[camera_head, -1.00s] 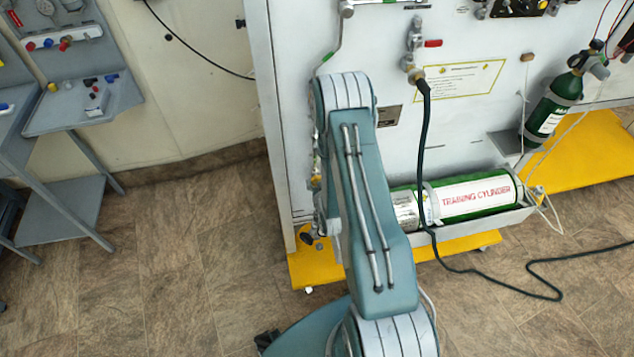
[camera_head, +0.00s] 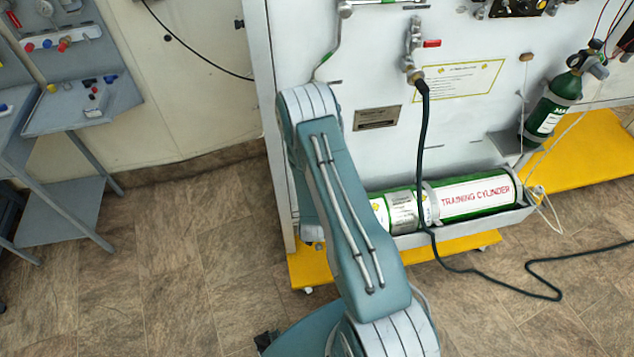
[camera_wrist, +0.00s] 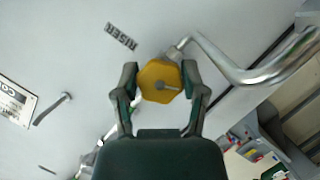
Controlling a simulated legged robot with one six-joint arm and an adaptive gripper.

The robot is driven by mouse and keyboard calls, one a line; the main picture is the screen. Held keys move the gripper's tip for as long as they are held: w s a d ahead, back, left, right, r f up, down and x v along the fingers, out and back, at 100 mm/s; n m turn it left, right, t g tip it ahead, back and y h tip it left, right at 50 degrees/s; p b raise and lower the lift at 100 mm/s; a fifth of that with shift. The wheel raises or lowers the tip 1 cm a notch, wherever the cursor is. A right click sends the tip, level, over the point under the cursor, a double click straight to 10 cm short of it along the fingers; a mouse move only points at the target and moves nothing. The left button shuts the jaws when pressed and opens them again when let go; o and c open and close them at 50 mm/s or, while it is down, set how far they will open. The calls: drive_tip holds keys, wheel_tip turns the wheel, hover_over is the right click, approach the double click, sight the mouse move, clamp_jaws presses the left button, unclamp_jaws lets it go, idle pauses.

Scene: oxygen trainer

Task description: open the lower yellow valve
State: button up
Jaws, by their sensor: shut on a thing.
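The yellow valve knob (camera_wrist: 160,81) shows in the wrist view, on the grey panel beside a bent metal pipe (camera_wrist: 250,72). My gripper (camera_wrist: 159,88) has its two dark fingers on either side of the knob and is shut on it. A small plate with lettering that seems to read RISER (camera_wrist: 121,37) is on the panel near the knob. In the head view, my arm reaches to the panel's left edge, and the gripper and yellow valve are hidden there. I cannot tell from these views how far the valve is turned.
A green training cylinder (camera_head: 477,196) lies in a tray at the panel's foot. A dark hose (camera_head: 423,150) hangs in front of it and runs across the floor. A smaller green cylinder (camera_head: 551,108) is at the right. A grey workbench (camera_head: 85,105) stands at the left, with bare floor between.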

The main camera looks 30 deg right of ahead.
drive_tip(key=shift+w+a+r+n, duration=0.1)
drive_tip(key=shift+w+a+n, duration=0.1)
drive_tip(key=shift+n, duration=0.2)
drive_tip(key=o, duration=1.1)
drive_tip(key=shift+o, duration=0.2)
drive_tip(key=shift+s, duration=0.15)
drive_tip(key=v, duration=1.1)
drive_tip(key=shift+s+a, duration=0.3)
drive_tip(key=shift+a, duration=0.1)
